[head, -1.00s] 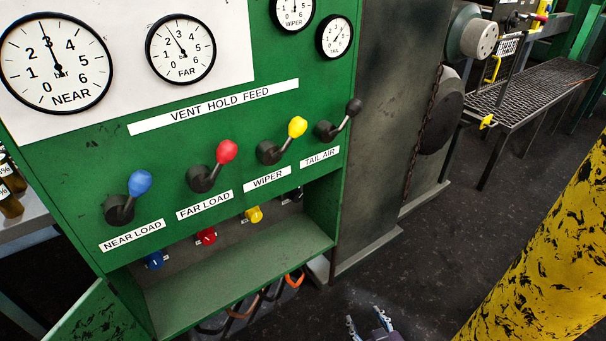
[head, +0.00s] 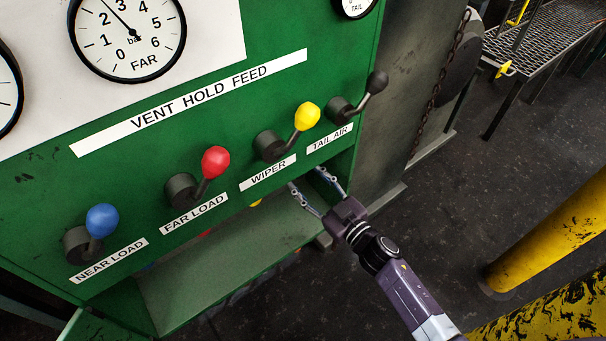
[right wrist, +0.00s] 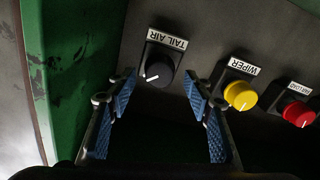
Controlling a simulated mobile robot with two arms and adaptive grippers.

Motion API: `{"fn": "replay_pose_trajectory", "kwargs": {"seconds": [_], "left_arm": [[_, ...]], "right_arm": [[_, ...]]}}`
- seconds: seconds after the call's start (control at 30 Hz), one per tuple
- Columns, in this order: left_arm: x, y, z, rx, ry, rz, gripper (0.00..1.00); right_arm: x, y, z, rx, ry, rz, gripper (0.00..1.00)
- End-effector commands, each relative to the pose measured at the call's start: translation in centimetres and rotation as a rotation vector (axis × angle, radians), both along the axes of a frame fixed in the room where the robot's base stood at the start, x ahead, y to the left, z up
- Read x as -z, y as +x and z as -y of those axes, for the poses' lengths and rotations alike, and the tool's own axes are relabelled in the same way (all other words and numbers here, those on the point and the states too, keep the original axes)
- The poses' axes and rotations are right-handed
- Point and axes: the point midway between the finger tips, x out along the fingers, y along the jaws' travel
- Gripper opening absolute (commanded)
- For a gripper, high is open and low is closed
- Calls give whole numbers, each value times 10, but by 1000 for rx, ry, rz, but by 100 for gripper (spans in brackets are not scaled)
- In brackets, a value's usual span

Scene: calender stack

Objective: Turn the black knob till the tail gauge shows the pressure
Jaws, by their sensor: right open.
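The black knob (right wrist: 157,72) sits on a dark panel under a TAIL AIR label in the right wrist view, with a white mark toward the lower left. In the head view it is hidden inside the recess. My right gripper (head: 306,178) is open at the recess mouth, below the TAIL AIR lever. In the right wrist view its blue-padded fingers (right wrist: 160,88) stand either side of the knob, apparently without touching it. The tail gauge (head: 356,4) is cut off by the top edge, so its needle cannot be read. My left gripper is not in view.
A yellow knob (right wrist: 241,95) and a red knob (right wrist: 298,114) sit right of the black one. Blue (head: 101,221), red (head: 215,162), yellow (head: 307,115) and black (head: 377,82) levers stick out above the recess. A green wall (right wrist: 80,80) is close on the left.

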Motion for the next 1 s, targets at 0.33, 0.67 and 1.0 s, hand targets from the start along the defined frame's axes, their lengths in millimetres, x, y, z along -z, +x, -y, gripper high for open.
{"fn": "replay_pose_trajectory", "kwargs": {"seconds": [0.33, 0.67, 1.0], "left_arm": [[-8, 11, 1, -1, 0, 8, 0], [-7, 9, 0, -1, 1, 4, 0], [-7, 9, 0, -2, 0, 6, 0]], "right_arm": [[0, 16, -12, 1, -1, 0, 47], [0, 16, -11, 1, 0, -1, 26], [1, 16, -11, 1, -5, 2, 5]]}}
